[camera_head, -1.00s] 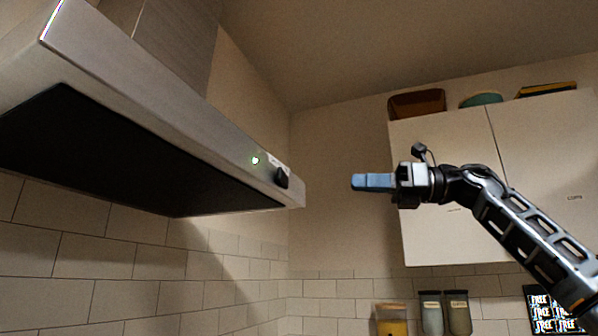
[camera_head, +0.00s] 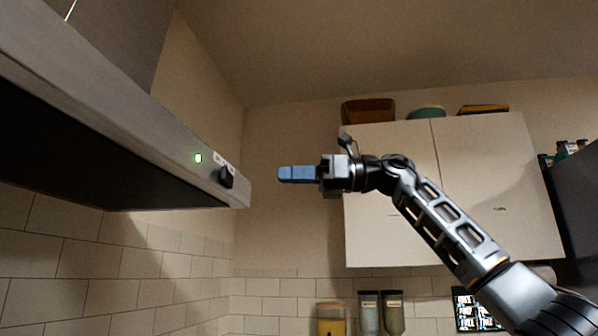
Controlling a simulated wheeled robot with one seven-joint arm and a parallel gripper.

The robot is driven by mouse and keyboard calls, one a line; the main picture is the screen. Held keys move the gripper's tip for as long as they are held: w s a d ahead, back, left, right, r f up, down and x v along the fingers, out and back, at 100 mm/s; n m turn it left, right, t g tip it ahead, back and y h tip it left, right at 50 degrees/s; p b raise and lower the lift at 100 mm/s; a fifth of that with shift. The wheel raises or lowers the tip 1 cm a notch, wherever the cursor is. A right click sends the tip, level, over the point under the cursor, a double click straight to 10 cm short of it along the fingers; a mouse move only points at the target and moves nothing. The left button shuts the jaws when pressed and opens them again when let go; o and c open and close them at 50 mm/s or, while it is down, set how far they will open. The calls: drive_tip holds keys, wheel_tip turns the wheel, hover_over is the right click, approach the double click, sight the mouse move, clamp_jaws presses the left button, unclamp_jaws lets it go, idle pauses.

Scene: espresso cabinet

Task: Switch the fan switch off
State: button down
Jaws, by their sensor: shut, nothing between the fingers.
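The fan switch (camera_head: 226,177) is a small black knob on the front edge of the steel range hood (camera_head: 120,118), near its right end. A green light (camera_head: 198,158) is lit just left of it. My gripper (camera_head: 284,174) has blue fingers, which are shut and empty. It points left, to the right of the switch in the picture, with a gap between the fingertips and the hood's end. The fingers are at about the switch's height in the picture. The exact depth between them cannot be told.
White wall cabinets (camera_head: 450,190) hang behind my arm, with bowls and boxes on top. Jars (camera_head: 381,313) stand below them. A dark tall unit (camera_head: 582,205) is at the right edge. The space between gripper and hood looks free.

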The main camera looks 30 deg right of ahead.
sight(228, 174)
drive_tip(key=p+x, duration=0.2)
drive_tip(key=x, duration=0.7)
drive_tip(key=shift+w+a+p, duration=0.2)
drive_tip(key=shift+a+p, duration=0.05)
drive_tip(key=shift+p, duration=0.15)
drive_tip(key=b, duration=0.1)
drive_tip(key=m+t+h+b, duration=0.2)
drive_tip(key=shift+a+f+b, duration=0.25)
drive_tip(key=shift+a+b, duration=0.1)
drive_tip(key=shift+a, duration=0.05)
drive_tip(key=shift+a+t+b, duration=0.15)
drive_tip(key=shift+t+b, duration=0.35)
drive_tip(key=shift+t, duration=0.1)
drive_tip(key=shift+a+r+m, duration=0.15)
drive_tip(key=shift+r+m, duration=0.15)
